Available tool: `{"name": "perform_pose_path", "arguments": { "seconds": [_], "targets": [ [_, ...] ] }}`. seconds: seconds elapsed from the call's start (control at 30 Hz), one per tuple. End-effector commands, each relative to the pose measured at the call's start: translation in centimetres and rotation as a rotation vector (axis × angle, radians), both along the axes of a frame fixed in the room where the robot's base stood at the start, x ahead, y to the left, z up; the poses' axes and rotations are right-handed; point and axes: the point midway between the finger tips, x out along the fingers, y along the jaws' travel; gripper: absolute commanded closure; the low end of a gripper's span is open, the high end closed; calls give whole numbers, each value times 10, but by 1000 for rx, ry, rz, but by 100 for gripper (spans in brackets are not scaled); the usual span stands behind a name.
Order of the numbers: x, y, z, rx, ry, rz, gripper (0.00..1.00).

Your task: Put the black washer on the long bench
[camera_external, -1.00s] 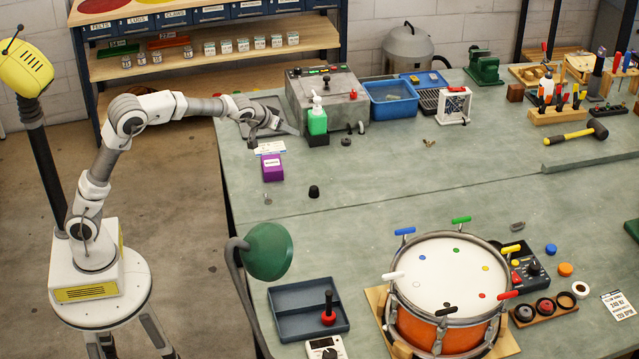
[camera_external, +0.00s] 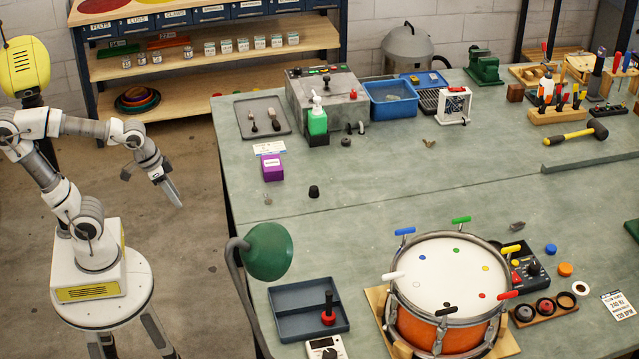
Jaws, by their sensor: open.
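The long bench (camera_external: 400,190) is the grey-green work surface filling the middle and right. I cannot single out the black washer for sure. My gripper (camera_external: 175,200) is open, off the left edge of the bench above the floor, pointing down and to the right. Nothing shows between its fingers.
A grey tray (camera_external: 246,133) with dark-headed tools, a green bottle (camera_external: 317,122) and a purple box (camera_external: 272,167) stand near the left edge. An orange drum (camera_external: 415,327), a green lamp (camera_external: 268,251) and a slate tray (camera_external: 290,321) occupy the front. The bench middle is mostly clear.

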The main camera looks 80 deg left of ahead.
Motion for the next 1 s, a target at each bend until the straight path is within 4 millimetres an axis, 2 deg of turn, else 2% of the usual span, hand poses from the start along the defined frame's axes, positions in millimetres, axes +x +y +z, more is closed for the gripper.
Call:
{"name": "perform_pose_path", "arguments": {
  "seconds": [0.03, 0.1, 0.2, 0.27, 0.67, 0.77, 0.9, 1.0],
  "targets": [
    [-17, -3, 36, 6, -145, -22, 55],
    [-28, -6, 31, 16, -134, -41, 55],
    [-35, -8, 27, 24, -128, -56, 41],
    [-36, -8, 26, 26, -126, -58, 41],
    [-35, -8, 29, 28, -129, -56, 41],
    [-34, -8, 42, 28, -132, -55, 41],
    [-33, -8, 82, 28, -136, -54, 41],
    [-4, 9, 90, 111, -131, -138, 41]
  ]
}}
